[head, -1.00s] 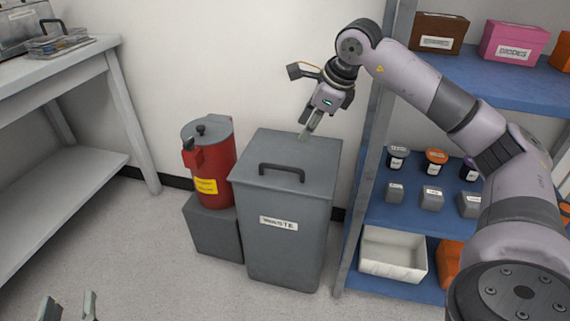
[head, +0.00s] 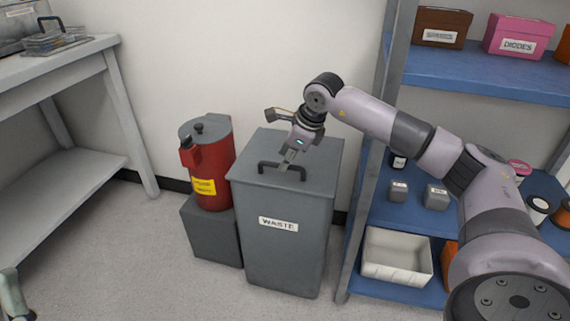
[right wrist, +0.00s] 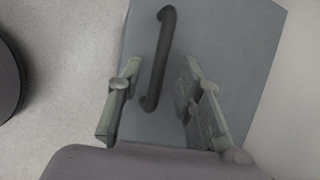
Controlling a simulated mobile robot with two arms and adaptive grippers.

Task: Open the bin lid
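The grey bin (head: 285,255) marked WASTE stands on the floor with its flat lid (head: 250,170) closed. The dark lid handle (head: 268,166) is a raised bar on top. My right gripper (head: 287,163) is just above the handle and overlaps it in the head view. In the right wrist view its fingers (right wrist: 160,108) are open and apart, with the handle (right wrist: 160,60) showing between and beyond them. I cannot tell whether they touch it. A piece of my left gripper (head: 12,295) shows at the bottom left edge; its opening is not visible.
A red canister (head: 212,165) on a grey block (head: 210,235) stands left of the bin. A blue-shelved rack (head: 480,78) with boxes and a white tray (head: 398,280) is close on the right. A grey table (head: 75,60) is at left. The floor in front is clear.

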